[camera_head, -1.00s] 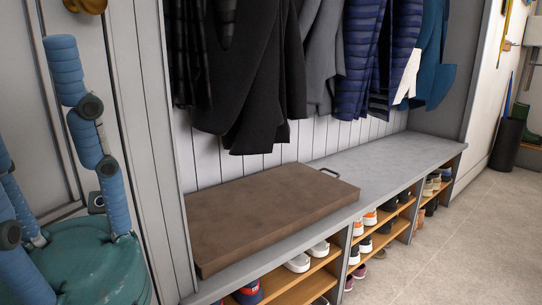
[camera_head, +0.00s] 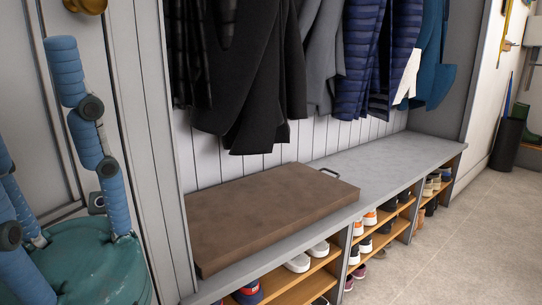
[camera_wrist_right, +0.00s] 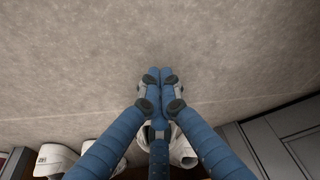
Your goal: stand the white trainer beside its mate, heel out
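In the head view, a pale shoe (camera_head: 297,263) and a second pale one (camera_head: 319,249) stand side by side on the upper shelf under the bench. I cannot tell which is the white trainer or its mate. In the right wrist view, a white shoe (camera_wrist_right: 58,158) is at the lower left, and another white shape (camera_wrist_right: 184,152) is partly hidden behind my fingers. My right gripper (camera_wrist_right: 159,75) has its fingertips together over bare floor, with nothing visible between them. My left gripper's blue fingers (camera_head: 85,140) rise at the left edge, partly cut off.
A brown cushion (camera_head: 270,210) lies on the grey bench top (camera_head: 390,160); the bench top is clear to its right. Coats (camera_head: 265,80) hang above. Other shoes (camera_head: 370,218) fill the wooden cubbies. The floor (camera_head: 450,250) in front is clear.

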